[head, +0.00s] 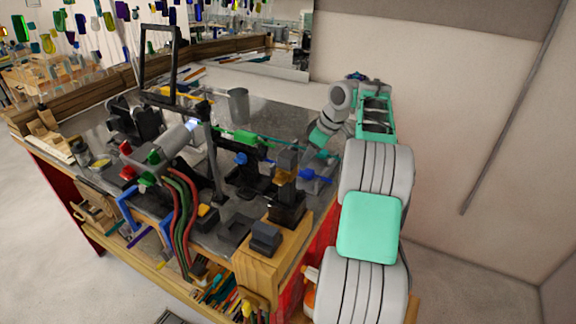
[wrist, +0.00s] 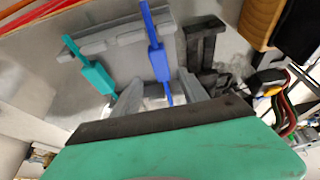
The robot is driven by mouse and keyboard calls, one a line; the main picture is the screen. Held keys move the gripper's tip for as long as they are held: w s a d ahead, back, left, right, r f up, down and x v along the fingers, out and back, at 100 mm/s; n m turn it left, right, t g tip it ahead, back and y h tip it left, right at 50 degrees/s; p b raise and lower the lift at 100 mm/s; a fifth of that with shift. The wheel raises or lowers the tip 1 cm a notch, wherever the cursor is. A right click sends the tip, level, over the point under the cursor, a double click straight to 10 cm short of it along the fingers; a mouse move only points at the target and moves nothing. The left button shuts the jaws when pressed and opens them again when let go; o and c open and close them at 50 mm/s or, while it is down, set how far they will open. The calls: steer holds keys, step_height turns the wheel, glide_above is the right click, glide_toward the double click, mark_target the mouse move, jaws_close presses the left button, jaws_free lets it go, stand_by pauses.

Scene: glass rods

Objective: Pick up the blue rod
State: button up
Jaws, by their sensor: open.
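The blue rod (wrist: 158,62), with a wider flat middle, rests across a grey notched holder (wrist: 125,42) in the wrist view. Its near end lies between the two fingers of my gripper (wrist: 160,98), which is open, with a finger to each side and gaps visible. I cannot tell whether the fingers are level with the rod. A teal rod (wrist: 97,75) of similar shape rests on the same holder, left of the blue one. In the head view, the blue rod (head: 313,175) is near the right end of the bench, close below my gripper (head: 310,155).
A dark bracket (wrist: 203,45) stands right of the blue rod. A wooden block (wrist: 262,22) and red and green hoses (wrist: 290,110) are farther right. The bench (head: 210,90) is crowded with dark fixtures; a grey cup (head: 238,106) stands behind. A wall is at the right.

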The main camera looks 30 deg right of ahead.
steer(key=x, duration=0.4)
steer(key=shift+w+a+f, duration=0.1)
steer(key=shift+w+a, duration=0.2)
steer(key=shift+a, duration=0.15)
steer(key=shift+f, duration=0.35)
steer(key=shift+d, duration=0.1)
steer(key=shift+c, duration=0.4)
jaws_close()
